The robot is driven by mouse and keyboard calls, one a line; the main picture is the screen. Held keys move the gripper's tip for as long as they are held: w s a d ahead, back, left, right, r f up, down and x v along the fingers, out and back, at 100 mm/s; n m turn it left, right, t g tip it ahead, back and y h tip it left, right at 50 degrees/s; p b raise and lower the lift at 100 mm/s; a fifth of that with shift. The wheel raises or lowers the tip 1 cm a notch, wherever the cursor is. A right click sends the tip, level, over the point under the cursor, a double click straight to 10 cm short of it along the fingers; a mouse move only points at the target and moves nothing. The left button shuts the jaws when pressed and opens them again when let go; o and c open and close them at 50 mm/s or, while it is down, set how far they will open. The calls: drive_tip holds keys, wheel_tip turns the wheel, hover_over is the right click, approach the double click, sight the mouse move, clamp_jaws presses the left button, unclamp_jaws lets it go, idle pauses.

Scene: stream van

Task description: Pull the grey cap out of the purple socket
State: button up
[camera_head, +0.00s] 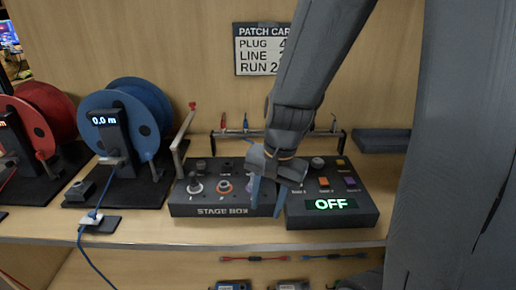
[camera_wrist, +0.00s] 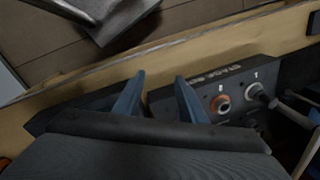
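My gripper (camera_head: 268,197) is open and empty, its two blue fingers pointing down in front of the right end of the stage box (camera_head: 222,211). In the wrist view, the fingers (camera_wrist: 158,98) are apart with nothing between them. A sliver of the purple socket (camera_head: 250,187) shows beside the left finger. The rest of that socket and the grey cap are hidden, and in the wrist view I cannot make them out. The orange socket (camera_head: 225,188) is to its left. Further left, a dark plug-like piece (camera_head: 194,182) stands in a pale-ringed socket.
A control box reading OFF (camera_head: 330,204) stands close on the right of the stage box. A rail (camera_head: 310,134) with hanging leads is behind. Blue and red cable reels (camera_head: 147,98) stand left. The bench's front edge (camera_head: 150,237) is close; a shelf lies below.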

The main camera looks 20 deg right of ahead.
drive_tip(key=w+d+r+m+t+p, duration=0.1)
drive_tip(key=w+r+m+p, duration=0.15)
drive_tip(key=m, duration=0.45)
drive_tip(key=w+d+r+m+t+y+p, duration=0.1)
drive_tip(key=w+r+m+p, duration=0.1)
drive_tip(key=w+m, duration=0.3)
drive_tip(key=w+d+r+m+t+p, duration=0.1)
drive_tip(key=w+r+m+p, duration=0.15)
drive_tip(key=m, duration=0.55)
drive_tip(key=b+x, duration=0.2)
drive_tip(key=x, duration=0.6)
drive_tip(key=shift+f, duration=0.15)
clamp_jaws()
